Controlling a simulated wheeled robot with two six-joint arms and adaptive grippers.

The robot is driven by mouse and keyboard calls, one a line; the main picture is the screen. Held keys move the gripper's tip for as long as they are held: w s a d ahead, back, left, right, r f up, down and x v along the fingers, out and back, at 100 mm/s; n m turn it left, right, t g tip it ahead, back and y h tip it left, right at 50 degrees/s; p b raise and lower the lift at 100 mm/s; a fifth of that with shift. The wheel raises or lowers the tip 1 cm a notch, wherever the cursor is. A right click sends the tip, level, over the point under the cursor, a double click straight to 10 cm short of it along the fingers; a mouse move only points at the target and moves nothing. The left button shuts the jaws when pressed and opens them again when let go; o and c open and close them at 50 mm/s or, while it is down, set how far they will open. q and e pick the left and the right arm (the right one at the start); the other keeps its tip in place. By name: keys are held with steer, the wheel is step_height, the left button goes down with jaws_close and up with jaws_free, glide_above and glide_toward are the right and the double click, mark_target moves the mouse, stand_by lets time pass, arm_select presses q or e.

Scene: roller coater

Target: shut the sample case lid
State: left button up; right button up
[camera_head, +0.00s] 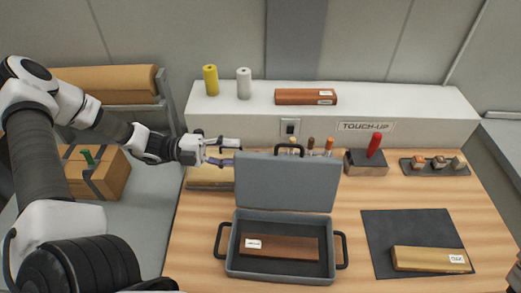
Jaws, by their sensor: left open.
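The sample case (279,269) is grey with black side handles and stands on the wooden bench at front centre. Its lid (287,184) is raised, standing nearly upright at the back of the case, with a black handle on its top edge. A dark brown wood sample (279,247) with a white label lies inside the case. My left gripper (230,152) is open and empty, close to the lid's upper left corner; I cannot tell whether it touches the lid. My right gripper is not in view.
A dark mat (405,228) with an oak-coloured sample (431,260) lies right of the case. Several touch-up sticks (328,147) stand behind the lid. A block with a red stick (374,147) and a tray of small pieces (436,166) are at back right. A white ledge (420,106) runs behind.

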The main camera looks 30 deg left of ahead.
mark_target(257, 155)
arm_select(q)
steer(key=x, duration=0.4)
steer(key=b+x, duration=0.1)
steer(key=x, duration=0.2)
steer(key=shift+w+a+f, duration=0.15)
steer(key=shift+w+f, duration=0.15)
steer(key=shift+s+r, duration=0.25)
steer(key=shift+s, duration=0.25)
steer(key=shift+w+f, duration=0.15)
steer(key=shift+w, duration=0.05)
jaws_close()
